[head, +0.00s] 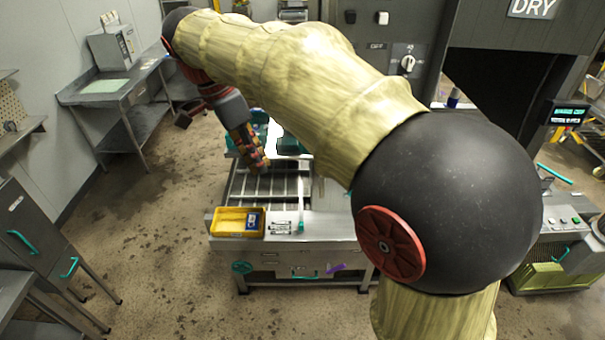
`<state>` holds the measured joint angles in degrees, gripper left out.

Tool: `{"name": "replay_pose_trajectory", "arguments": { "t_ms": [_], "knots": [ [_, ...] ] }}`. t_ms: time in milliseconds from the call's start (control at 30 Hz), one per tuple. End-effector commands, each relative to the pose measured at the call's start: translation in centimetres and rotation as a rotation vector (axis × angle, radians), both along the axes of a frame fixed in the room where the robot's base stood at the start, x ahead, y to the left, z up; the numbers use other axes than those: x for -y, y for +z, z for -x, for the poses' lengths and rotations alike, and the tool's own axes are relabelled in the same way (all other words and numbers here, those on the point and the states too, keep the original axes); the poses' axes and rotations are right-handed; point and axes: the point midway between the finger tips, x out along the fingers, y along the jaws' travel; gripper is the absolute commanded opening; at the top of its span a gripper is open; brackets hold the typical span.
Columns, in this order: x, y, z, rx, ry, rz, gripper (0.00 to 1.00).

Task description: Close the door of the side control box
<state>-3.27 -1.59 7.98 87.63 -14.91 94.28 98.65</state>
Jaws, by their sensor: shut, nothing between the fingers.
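My arm crosses the view, and my gripper (258,163) hangs at its far end over the left part of the roller table, pointing down. Its patterned fingers look closed together, with nothing seen between them. A grey control panel (392,85) with a rotary switch (407,64) stands behind my arm. At the right, a low unit has a button panel (568,222) and a teal handle (561,254). I cannot tell for certain which of these is the side control box, or whether its door is open. My arm hides much of the middle.
The roller table (236,187) carries a yellow tray (228,221) at its front left. A steel bench (108,92) stands at the back left and a cabinet with teal handles (30,235) at the near left. Wet floor (150,240) between them is clear.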

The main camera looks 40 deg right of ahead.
Motion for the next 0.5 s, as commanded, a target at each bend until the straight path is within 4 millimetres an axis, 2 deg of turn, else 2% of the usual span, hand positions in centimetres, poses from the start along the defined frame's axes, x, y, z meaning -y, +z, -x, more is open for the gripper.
{"name": "replay_pose_trajectory", "arguments": {
  "t_ms": [100,200,367,500],
  "knots": [
    [0.4,1.8,0.3,0.022,-0.236,0.057,0.0],
    [0.6,2.6,0.8,0.039,-0.387,0.096,0.0],
    [0.8,3.1,1.3,0.054,-0.509,0.129,0.0],
    [1.1,2.5,1.6,0.057,-0.528,0.134,0.0]
  ]
}}
